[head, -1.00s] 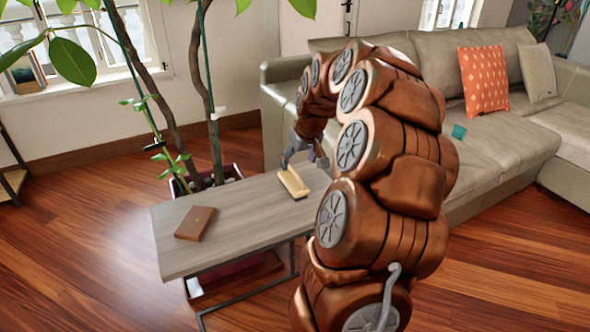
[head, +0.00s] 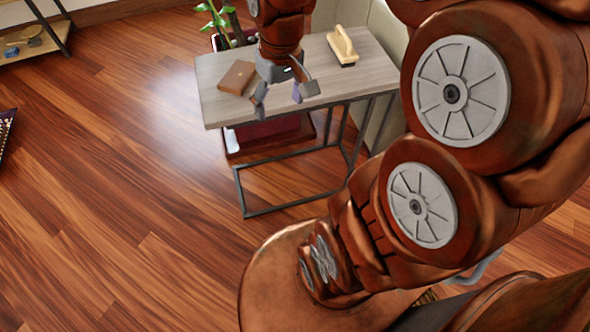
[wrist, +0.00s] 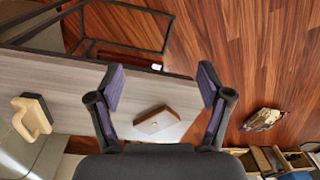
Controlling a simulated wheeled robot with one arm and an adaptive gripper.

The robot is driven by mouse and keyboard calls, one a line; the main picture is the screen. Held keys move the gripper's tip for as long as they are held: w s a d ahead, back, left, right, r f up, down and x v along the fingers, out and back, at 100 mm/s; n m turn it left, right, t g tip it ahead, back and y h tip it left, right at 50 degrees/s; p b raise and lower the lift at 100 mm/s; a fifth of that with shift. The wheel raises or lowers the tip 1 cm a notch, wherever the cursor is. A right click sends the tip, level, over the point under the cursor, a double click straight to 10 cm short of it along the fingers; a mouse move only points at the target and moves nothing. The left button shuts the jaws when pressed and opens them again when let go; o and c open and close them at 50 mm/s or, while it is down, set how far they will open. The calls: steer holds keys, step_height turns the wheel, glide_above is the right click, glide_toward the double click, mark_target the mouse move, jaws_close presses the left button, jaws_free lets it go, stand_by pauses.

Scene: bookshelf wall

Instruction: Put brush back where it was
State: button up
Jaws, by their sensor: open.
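The brush (head: 343,45), with a pale wooden body, lies on the right end of the grey side table (head: 222,108). It also shows at the left of the wrist view (wrist: 32,117), on the table top. My gripper (head: 279,98) is open, with nothing between its fingers. It hangs near the table's front edge, left of the brush and apart from it. In the wrist view the two fingers (wrist: 160,80) are spread wide, and the brush lies outside them.
A brown box or book (head: 238,77) lies on the table's left part, close to my gripper. A plant (head: 215,18) stands behind the table. A low shelf (head: 45,45) is at the top left. The wooden floor (head: 120,190) is largely clear.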

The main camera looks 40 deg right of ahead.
steer(key=s+a+f+g, duration=0.1)
steer(key=s+a, duration=0.2)
steer(key=s, duration=0.4)
steer(key=s+a+f+g, duration=0.1)
steer(key=s+a+f, duration=0.1)
steer(key=s, duration=0.5)
steer(key=shift+s+a+f+g+h, duration=0.15)
steer(key=shift+s+a+g+h, duration=0.2)
steer(key=shift+a, duration=0.5)
step_height(320, 180, up, 25)
steer(key=s+p, duration=0.1)
steer(key=p, duration=2.3)
steer(key=shift+r, duration=0.2)
